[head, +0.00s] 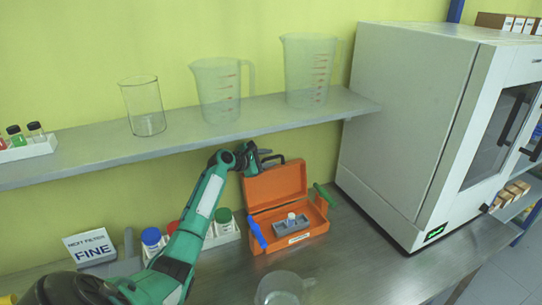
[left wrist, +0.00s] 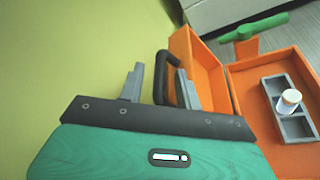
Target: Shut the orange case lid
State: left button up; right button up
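The orange case stands on the metal bench with its lid (head: 275,187) raised, leaning back. Its open base (head: 313,222) holds a grey rack (head: 290,228) with a small white-capped vial (head: 291,218). A black handle (left wrist: 161,75) is at the lid's edge. My left gripper (head: 262,157) is at the top of the lid, behind its upper left edge. In the left wrist view, its two fingers (left wrist: 160,86) are apart, with the handle between or just beyond them; I cannot tell whether they touch it. The lid (left wrist: 203,75) is beside the right finger. My right gripper is not in view.
A blue latch (head: 257,233) and a green latch (head: 324,196) stick out at the case's sides. A shelf (head: 180,133) with glassware is above. A white cabinet (head: 400,120) stands to the right. Capped bottles (head: 223,221) are left of the case, a beaker (head: 280,290) in front.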

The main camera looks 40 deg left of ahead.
pick_arm(q)
jog(key=shift+x, duration=0.9)
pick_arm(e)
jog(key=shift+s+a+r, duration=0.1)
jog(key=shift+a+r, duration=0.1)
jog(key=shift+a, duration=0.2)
pick_arm(q)
jog(key=c, duration=0.6)
grip_shut()
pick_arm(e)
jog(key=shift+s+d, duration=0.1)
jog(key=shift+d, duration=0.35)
pick_arm(q)
jog(key=shift+s+d, duration=0.1)
